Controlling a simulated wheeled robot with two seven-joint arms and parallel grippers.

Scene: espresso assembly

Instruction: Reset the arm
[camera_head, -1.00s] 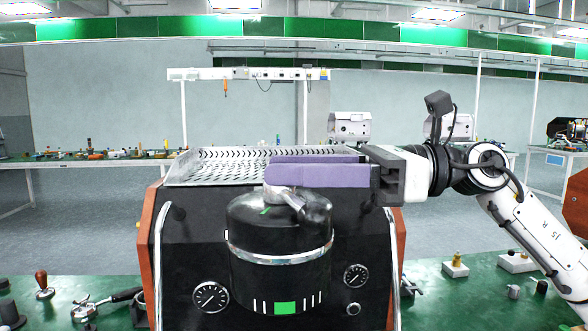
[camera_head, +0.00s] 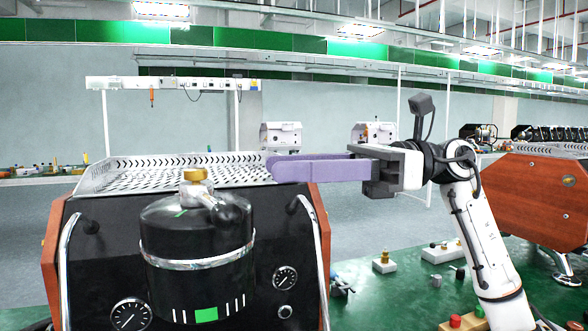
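My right gripper (camera_head: 275,167) has two long purple fingers pointing left, seen nearly side-on, one behind the other. They look apart, with nothing seen between them. The gripper is at the upper right of the espresso machine (camera_head: 90,240), beside its perforated top tray (camera_head: 130,178). The black boiler (camera_head: 195,245) with a metal band stands at the machine's front. A brass knob (camera_head: 195,174) sits on top of it, left of the fingertips and apart from them. My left gripper is not in view.
On the green table (camera_head: 365,295) to the right are a white block with a brass part (camera_head: 384,262), small grey parts and a red button (camera_head: 455,321). Another orange-sided machine (camera_head: 535,205) stands at the far right. Benches line the back.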

